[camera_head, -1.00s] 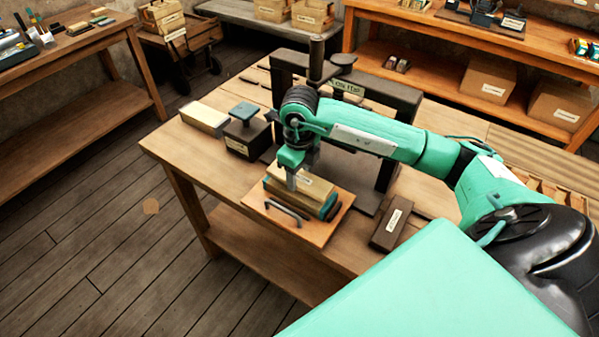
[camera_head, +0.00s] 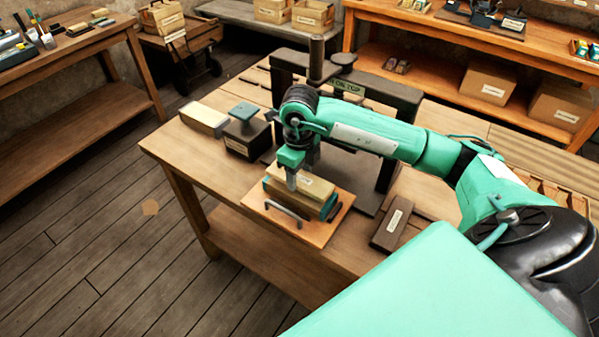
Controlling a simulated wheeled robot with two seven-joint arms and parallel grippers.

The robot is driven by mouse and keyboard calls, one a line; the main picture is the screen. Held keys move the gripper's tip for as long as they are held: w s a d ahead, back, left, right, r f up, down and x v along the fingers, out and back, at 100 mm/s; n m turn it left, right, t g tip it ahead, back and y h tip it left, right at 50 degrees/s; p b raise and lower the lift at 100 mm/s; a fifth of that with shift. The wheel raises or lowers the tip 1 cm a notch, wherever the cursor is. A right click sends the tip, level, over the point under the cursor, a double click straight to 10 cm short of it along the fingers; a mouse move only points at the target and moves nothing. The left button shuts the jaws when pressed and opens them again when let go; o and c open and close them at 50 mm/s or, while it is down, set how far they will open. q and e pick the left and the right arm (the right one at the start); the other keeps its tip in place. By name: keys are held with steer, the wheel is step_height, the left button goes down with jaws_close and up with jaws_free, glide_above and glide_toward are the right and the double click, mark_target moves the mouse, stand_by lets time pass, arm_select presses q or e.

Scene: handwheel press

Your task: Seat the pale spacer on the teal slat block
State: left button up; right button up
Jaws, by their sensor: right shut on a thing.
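The pale spacer (camera_head: 313,186) lies flat on top of the teal slat block (camera_head: 325,208), looking roughly lined up with it. The block rests on an orange-brown board with a dark handle (camera_head: 283,212) at the front of the workbench. My right gripper (camera_head: 291,186) points down at the spacer's left part and is shut on it. The arm and gripper hide the spacer's far left end, and exact contact between spacer and block is hard to tell. My left gripper is not in view.
The dark press frame (camera_head: 386,150) with its handwheel post stands just behind the board. A dark box with a teal-topped knob (camera_head: 243,112) and a pale block (camera_head: 204,117) stand to the left. A dark labelled block (camera_head: 392,222) lies to the right.

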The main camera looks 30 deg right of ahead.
steer(key=shift+f+b, duration=1)
steer(key=shift+f, duration=0.1)
steer(key=o, duration=1.1)
steer(key=shift+r, duration=0.15)
step_height(320, 180, up, 12)
steer(key=p, duration=0.6)
steer(key=shift+p, duration=0.4)
steer(key=shift+s+f, duration=0.1)
steer(key=shift+f, duration=0.1)
